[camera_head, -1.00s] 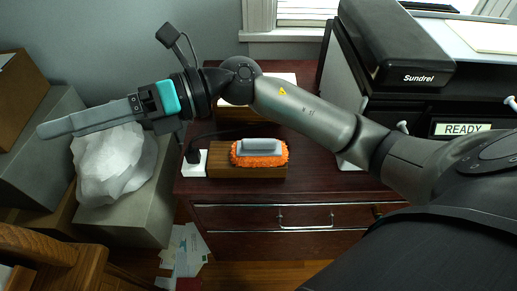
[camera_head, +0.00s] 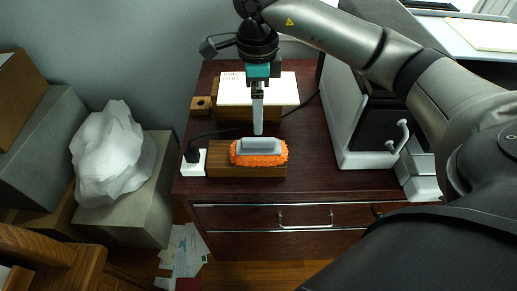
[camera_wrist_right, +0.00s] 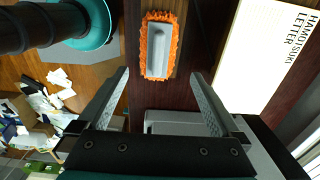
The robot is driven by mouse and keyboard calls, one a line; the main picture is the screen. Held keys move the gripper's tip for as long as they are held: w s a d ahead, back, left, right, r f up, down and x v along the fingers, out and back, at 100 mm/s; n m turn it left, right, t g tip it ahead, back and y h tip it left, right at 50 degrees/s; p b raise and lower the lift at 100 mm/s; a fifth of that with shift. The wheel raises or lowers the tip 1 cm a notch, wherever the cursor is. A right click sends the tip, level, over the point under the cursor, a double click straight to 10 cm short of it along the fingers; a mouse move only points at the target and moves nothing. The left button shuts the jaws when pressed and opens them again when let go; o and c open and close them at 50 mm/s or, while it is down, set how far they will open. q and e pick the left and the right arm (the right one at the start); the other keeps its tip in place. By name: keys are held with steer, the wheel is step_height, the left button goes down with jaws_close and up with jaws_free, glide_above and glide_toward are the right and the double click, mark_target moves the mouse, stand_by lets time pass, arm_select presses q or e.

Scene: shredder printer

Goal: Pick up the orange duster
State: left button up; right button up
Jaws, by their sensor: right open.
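The orange duster (camera_head: 259,159) has a grey handle on top and a fluffy orange edge. It lies on a brown wooden block (camera_head: 217,165) near the front of the dark red cabinet (camera_head: 330,184). My right gripper (camera_head: 257,132) points down just behind and above the duster, seen edge-on in the head view. In the right wrist view, the right gripper (camera_wrist_right: 161,74) is open and empty, and the duster (camera_wrist_right: 160,48) shows ahead between and beyond its fingertips, apart from them. My left gripper is not in view.
A white box (camera_head: 206,163) with a black plug stands left of the block. A white lettered sheet (camera_head: 283,90) lies behind, near a small wooden piece (camera_head: 201,104). A black-and-white machine (camera_head: 350,130) stands right. A white crumpled bag (camera_head: 108,155) sits on a grey box at left.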

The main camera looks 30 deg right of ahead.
mark_target(258, 139)
step_height(258, 139, down, 7)
steer(key=shift+r+b, duration=0.1)
steer(key=shift+b, duration=0.35)
steer(key=shift+s+f+b, duration=0.15)
steer(key=shift+f+b, duration=0.25)
steer(key=shift+f, duration=2.35)
steer(key=shift+c, duration=0.2)
steer(key=shift+r, duration=0.1)
steer(key=c, duration=1.2)
step_height(258, 139, up, 20)
steer(key=p, duration=0.3)
